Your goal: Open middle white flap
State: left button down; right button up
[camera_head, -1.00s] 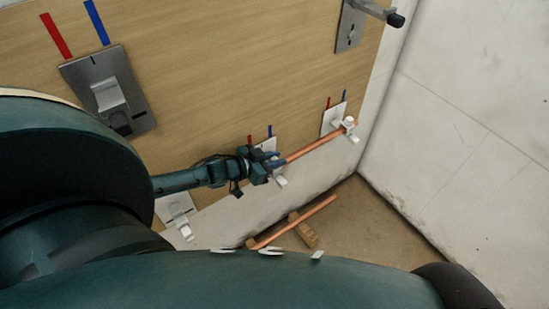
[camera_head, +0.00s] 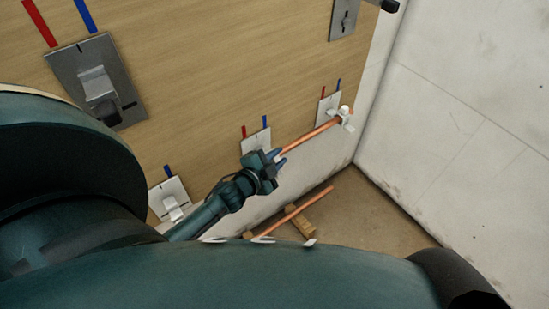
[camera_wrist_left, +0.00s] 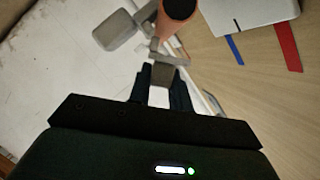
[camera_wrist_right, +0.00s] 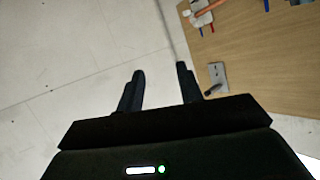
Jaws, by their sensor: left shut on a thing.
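The middle white plate (camera_head: 256,141) is on the wooden board in the head view, below a red and a blue stripe. My left gripper (camera_head: 278,160) is in front of the plate's lower right part, beside the near end of the copper pipe (camera_head: 312,138). In the left wrist view my left gripper (camera_wrist_left: 165,82) is shut on a small pale piece (camera_wrist_left: 158,96), which I take for the middle white flap. Its hinge and exact angle are hidden. In the right wrist view my right gripper (camera_wrist_right: 160,80) is open and empty.
Another white plate (camera_head: 168,193) is at left and one (camera_head: 328,108) at right, where a white valve (camera_head: 345,115) holds the pipe. A larger grey plate (camera_head: 97,80) is upper left. A loose copper pipe (camera_head: 300,210) lies on wood blocks. A white wall (camera_head: 470,120) bounds the right.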

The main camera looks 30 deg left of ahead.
pick_arm(q)
jog(key=shift+s+d+f+m+b, duration=0.1)
jog(key=shift+d+f+m+b, duration=0.05)
jog(key=shift+f+m+b, duration=0.3)
jog(key=shift+s+d+f+m+t+y+b, duration=0.1)
jog(key=shift+d+m+t+y+b, duration=0.15)
jog(key=shift+b, duration=0.25)
jog(key=shift+f+m+t+y+b, duration=0.15)
jog(key=shift+m+t+b, duration=0.15)
jog(key=shift+b, duration=0.2)
jog(key=shift+m+b, duration=0.3)
jog(key=shift+b, duration=0.2)
jog(key=shift+s+d+f+m+t+y+b, duration=0.15)
jog(key=shift+m+t+b, duration=0.15)
jog(key=shift+m+b, duration=0.35)
jog(key=shift+w+d+r+m+t+y+b, duration=0.2)
jog(key=shift+m+b, duration=0.25)
jog(key=shift+b, duration=0.4)
pick_arm(e)
jog(key=shift+s+a+f+n+t+y, duration=0.15)
jog(key=shift+f+n, duration=0.25)
jog(key=shift+f, duration=0.55)
jog(key=shift+w+f+n+t+y, duration=0.15)
jog(key=shift+f+n, duration=0.25)
jog(key=shift+f, duration=0.55)
jog(key=shift+s, duration=0.1)
pick_arm(q)
jog(key=c, duration=1.3)
grip_release()
